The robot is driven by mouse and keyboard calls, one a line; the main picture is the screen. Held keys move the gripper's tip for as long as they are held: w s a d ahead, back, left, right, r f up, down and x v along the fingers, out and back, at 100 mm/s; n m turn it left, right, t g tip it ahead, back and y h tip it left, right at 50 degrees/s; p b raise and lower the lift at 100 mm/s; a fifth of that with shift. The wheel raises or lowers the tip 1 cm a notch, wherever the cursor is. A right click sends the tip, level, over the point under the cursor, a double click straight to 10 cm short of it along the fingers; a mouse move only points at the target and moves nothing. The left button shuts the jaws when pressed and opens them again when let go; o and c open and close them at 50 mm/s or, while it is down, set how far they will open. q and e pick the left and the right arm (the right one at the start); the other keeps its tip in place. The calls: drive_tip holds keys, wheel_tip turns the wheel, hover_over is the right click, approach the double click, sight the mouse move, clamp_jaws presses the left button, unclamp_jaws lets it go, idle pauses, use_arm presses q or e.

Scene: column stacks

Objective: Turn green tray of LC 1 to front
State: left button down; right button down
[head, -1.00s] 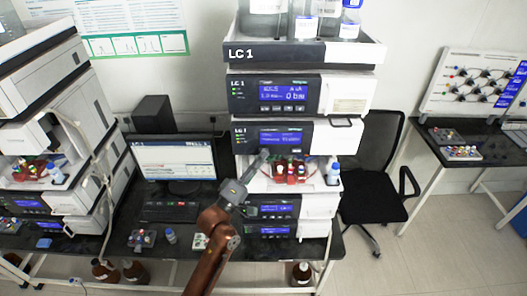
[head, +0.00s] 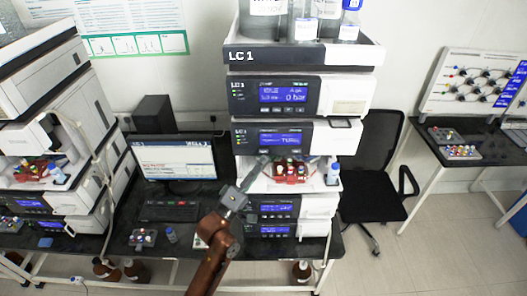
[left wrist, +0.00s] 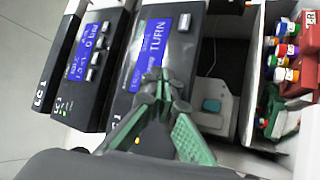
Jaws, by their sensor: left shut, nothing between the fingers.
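The LC 1 stack stands in the middle of the head view. Its open sampler bay holds a carousel with a red tray (head: 290,178) of coloured-cap vials facing front. In the left wrist view a red tray (left wrist: 308,70) also shows at the right, with a green part (left wrist: 268,108) beside it, probably the green tray, mostly hidden. My left gripper (head: 262,163) is at the left edge of the bay, by the sampler's front panel. In the left wrist view my left gripper (left wrist: 163,84) is shut and empty, its tips over the panel beside a blue display (left wrist: 158,42) reading "TURN…". My right gripper is out of view.
A bottle with a blue cap (head: 333,174) stands right of the carousel. Bottles (head: 303,28) stand on top of the stack. A monitor (head: 176,158) and keyboard (head: 168,211) are to the left, a black chair (head: 375,170) to the right.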

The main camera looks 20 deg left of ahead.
use_arm(q)
drive_tip(key=s, duration=0.2)
drive_tip(key=s+d+p, duration=0.1)
drive_tip(key=s, duration=0.1)
drive_tip(key=shift+s+d, duration=0.1)
idle(5.2)
